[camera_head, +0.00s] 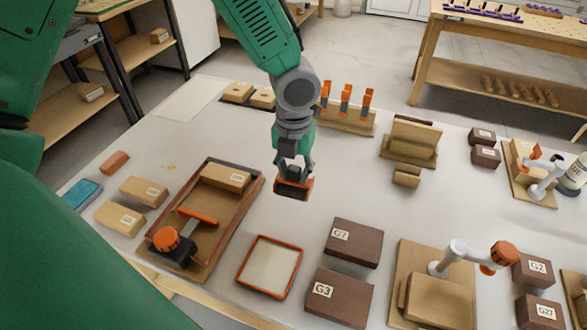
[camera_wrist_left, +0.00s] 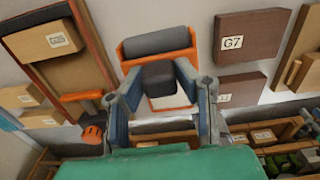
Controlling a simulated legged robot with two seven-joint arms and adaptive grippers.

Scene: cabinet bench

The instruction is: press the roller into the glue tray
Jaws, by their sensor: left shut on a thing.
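My left gripper (camera_head: 294,172) is shut on the roller (camera_head: 293,187), which has a dark grey cylinder in an orange frame. The gripper holds it above the white bench, up and to the right of the glue tray. In the left wrist view the roller (camera_wrist_left: 157,43) shows beyond the fingertips of my left gripper (camera_wrist_left: 158,78). The glue tray (camera_head: 269,267) is a shallow square with an orange rim and a cream inside, lying flat and empty near the front edge. In the wrist view the tray (camera_wrist_left: 172,102) is partly hidden behind the roller's handle. My right gripper is not in view.
Dark brown blocks G7 (camera_head: 354,242) and G3 (camera_head: 339,297) lie right of the tray. A wooden tray (camera_head: 246,201) with a block and an orange clamp stands left. A clamp fixture (camera_head: 437,292) stands at front right. The bench is clear between roller and glue tray.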

